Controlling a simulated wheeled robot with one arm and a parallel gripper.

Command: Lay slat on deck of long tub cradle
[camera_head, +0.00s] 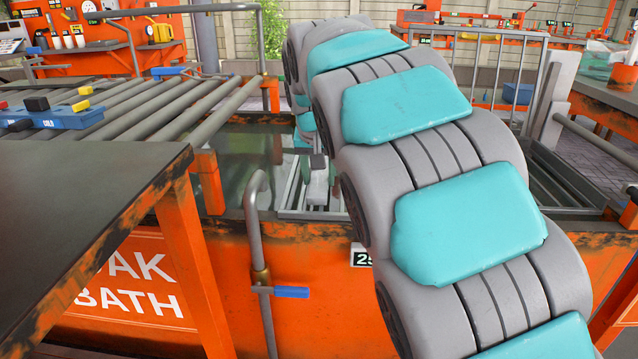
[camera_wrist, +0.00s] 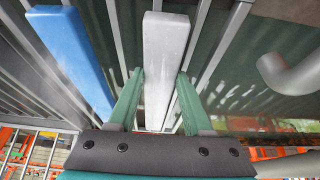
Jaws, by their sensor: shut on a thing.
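My gripper (camera_wrist: 161,76) shows in the wrist view with its two green fingers on either side of a pale grey slat (camera_wrist: 166,40), shut on it. The slat runs lengthwise away from me. Grey bars of the cradle (camera_wrist: 112,35) lie below and beside it; I cannot tell whether the slat touches them. A blue slat (camera_wrist: 72,55) lies to the left, apart from the held one. In the head view my arm hides most of the gripper; the pale slat (camera_head: 318,190) shows over the cradle's metal frame (camera_head: 291,200) in the tub.
The orange tub (camera_head: 320,300) holds greenish liquid and has a bent grey pipe (camera_head: 254,215) with a blue handle at its front. The pipe also shows at right in the wrist view (camera_wrist: 285,75). A dark table (camera_head: 80,190) and a roller conveyor (camera_head: 190,105) stand left.

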